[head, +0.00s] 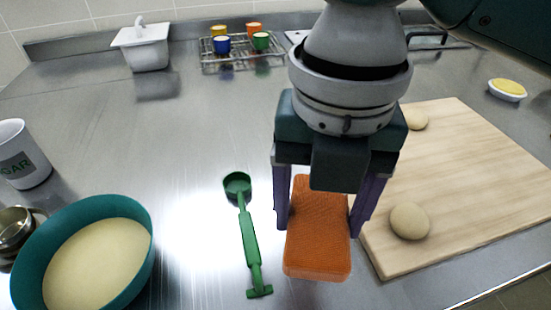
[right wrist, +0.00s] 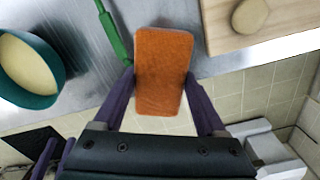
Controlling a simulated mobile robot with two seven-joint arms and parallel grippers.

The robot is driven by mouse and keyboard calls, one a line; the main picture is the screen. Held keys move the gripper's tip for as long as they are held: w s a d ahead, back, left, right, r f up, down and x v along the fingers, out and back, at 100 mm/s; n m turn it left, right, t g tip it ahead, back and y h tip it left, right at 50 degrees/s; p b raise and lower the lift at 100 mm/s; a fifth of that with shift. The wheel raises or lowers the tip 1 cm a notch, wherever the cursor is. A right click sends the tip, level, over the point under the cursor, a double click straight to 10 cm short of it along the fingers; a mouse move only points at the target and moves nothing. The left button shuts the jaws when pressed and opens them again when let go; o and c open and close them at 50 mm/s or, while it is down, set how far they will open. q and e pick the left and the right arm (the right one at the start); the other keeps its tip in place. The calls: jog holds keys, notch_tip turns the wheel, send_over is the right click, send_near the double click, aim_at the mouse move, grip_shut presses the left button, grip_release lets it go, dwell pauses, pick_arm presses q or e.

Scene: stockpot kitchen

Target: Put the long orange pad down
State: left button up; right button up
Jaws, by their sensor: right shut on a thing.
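The long orange pad (head: 318,240) is between the purple fingers of my right gripper (head: 322,222), which is shut on it. In the head view it is between the green scoop and the cutting board. Its top is partly hidden by the gripper. I cannot tell whether its underside touches the counter. In the right wrist view the pad (right wrist: 163,72) lies lengthwise between the fingers, and its near end overlaps the counter's front edge in the picture. Purple finger-like parts of mine (right wrist: 54,155) show at the lower left there, too partly to read.
A green scoop (head: 248,238) lies left of the pad. The wooden board (head: 460,190) with dough balls (head: 410,221) is at right. A teal bowl (head: 140,215) stands at front left. A rack (head: 240,62) with small cups is at the back. The steel counter's middle left (head: 185,135) is clear.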

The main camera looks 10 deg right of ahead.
notch_tip(320, 180, down, 7)
jog(key=shift+a+f+b, duration=0.1)
jog(key=shift+b, duration=0.3)
jog(key=shift+f+b, duration=0.4)
jog(key=shift+f, duration=1.5)
jog(key=shift+f, duration=0.1)
jog(key=o, duration=1.4)
